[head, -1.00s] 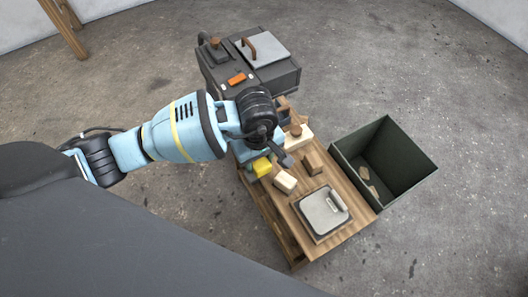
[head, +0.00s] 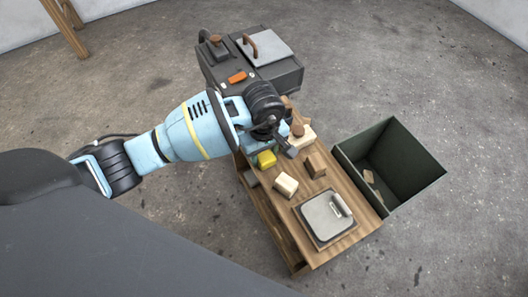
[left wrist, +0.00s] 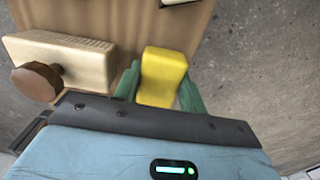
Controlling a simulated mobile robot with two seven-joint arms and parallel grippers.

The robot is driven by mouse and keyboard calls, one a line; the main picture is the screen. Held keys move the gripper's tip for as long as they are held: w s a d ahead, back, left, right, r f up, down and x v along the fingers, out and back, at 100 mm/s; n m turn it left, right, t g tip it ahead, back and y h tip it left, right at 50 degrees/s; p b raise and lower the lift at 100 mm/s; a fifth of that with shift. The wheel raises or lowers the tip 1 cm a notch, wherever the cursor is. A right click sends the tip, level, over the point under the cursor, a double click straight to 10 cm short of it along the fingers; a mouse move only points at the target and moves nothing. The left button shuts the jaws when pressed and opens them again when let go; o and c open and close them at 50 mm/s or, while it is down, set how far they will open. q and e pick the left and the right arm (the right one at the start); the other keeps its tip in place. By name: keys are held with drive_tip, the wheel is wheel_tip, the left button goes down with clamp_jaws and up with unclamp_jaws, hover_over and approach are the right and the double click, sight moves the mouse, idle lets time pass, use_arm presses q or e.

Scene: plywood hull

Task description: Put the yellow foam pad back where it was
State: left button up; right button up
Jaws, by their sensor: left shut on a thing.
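The yellow foam pad (head: 266,159) is at the left side of the wooden table (head: 335,244) in the head view. My left gripper (left wrist: 160,88) is shut on it; in the left wrist view the pad (left wrist: 163,73) sits between the two green fingers, near the table's edge. I cannot tell whether the pad touches the tabletop. The arm and wrist hide part of the gripper in the head view. My right gripper is not in view.
Near the pad are a pale block (head: 285,185), a brown block (head: 315,165) and a pale block with a round brown knob (left wrist: 62,60). A grey lidded plate (head: 322,219) lies at the front. A dark green bin (head: 405,185) stands right, a dark machine (head: 275,75) behind.

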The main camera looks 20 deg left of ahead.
sight(264, 153)
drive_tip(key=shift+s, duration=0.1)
use_arm(q)
drive_tip(key=o, duration=0.6)
drive_tip(key=shift+f, duration=0.15)
drive_tip(key=shift+c, duration=0.2)
drive_tip(key=o, duration=0.5)
drive_tip(key=shift+c, duration=0.2)
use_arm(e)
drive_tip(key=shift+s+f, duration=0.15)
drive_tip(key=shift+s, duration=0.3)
use_arm(q)
wheel_tip(264, 153, up, 12)
drive_tip(key=p, duration=0.3)
drive_tip(key=shift+r, duration=0.2)
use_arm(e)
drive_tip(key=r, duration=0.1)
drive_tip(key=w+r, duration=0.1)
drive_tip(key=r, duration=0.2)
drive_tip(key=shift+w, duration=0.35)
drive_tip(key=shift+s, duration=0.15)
